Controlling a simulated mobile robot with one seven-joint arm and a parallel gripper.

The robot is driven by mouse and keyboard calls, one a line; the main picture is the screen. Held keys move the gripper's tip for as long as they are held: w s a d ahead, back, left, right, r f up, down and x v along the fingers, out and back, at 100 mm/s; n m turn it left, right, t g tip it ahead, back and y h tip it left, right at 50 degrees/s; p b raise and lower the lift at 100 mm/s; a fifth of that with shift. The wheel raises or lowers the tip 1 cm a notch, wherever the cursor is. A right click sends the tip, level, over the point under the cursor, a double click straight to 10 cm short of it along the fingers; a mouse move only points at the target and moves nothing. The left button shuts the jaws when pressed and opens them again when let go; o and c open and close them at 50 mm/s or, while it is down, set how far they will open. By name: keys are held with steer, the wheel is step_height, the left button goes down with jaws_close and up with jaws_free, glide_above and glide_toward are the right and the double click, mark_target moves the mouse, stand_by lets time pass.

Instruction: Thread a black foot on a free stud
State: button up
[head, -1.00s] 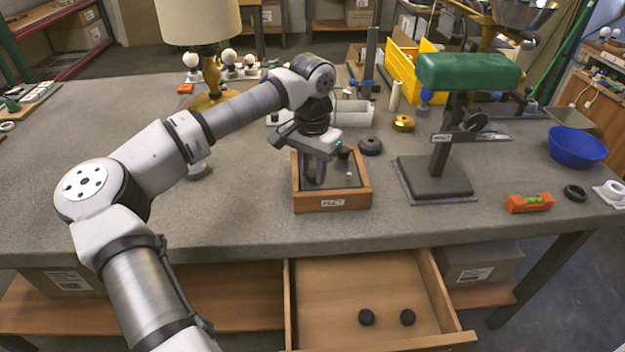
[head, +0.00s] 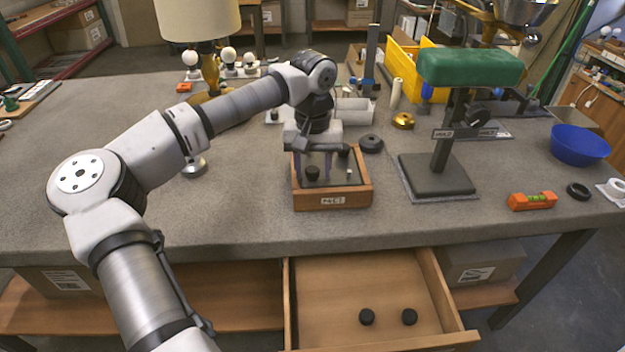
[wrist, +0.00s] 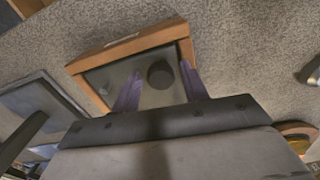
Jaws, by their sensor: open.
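A wooden box (head: 333,202) with a grey plate stands near the table's front edge. A black foot (head: 312,173) sits at the plate's front left, and another black foot (head: 343,151) is at the back right. A short pale stud (head: 349,175) sticks up bare at the right; it also shows in the wrist view (wrist: 103,91). My gripper (head: 317,174) is over the plate, open, its purple fingers spread on either side of the front-left foot. In the wrist view this foot (wrist: 160,75) lies between the fingertips, with gaps on both sides.
Two more black feet (head: 367,317) (head: 409,317) lie in the open drawer (head: 340,285) below the table. A stand with a green pad (head: 468,70) rises right of the box. A dark disc (head: 371,143) lies behind the box.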

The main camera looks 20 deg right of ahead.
steer(key=n+b, duration=0.1)
steer(key=n, duration=0.5)
steer(key=n+b, duration=0.1)
steer(key=n, duration=0.9)
steer(key=shift+b, duration=0.4)
steer(key=n, duration=0.5)
steer(key=shift+w+b, duration=0.1)
steer(key=shift+b, duration=0.3)
jaws_close()
steer(key=m+p, duration=0.2)
steer(key=m, duration=0.3)
steer(key=shift+r, duration=0.1)
steer(key=shift+m+p, duration=0.4)
steer(key=shift+m, duration=0.6)
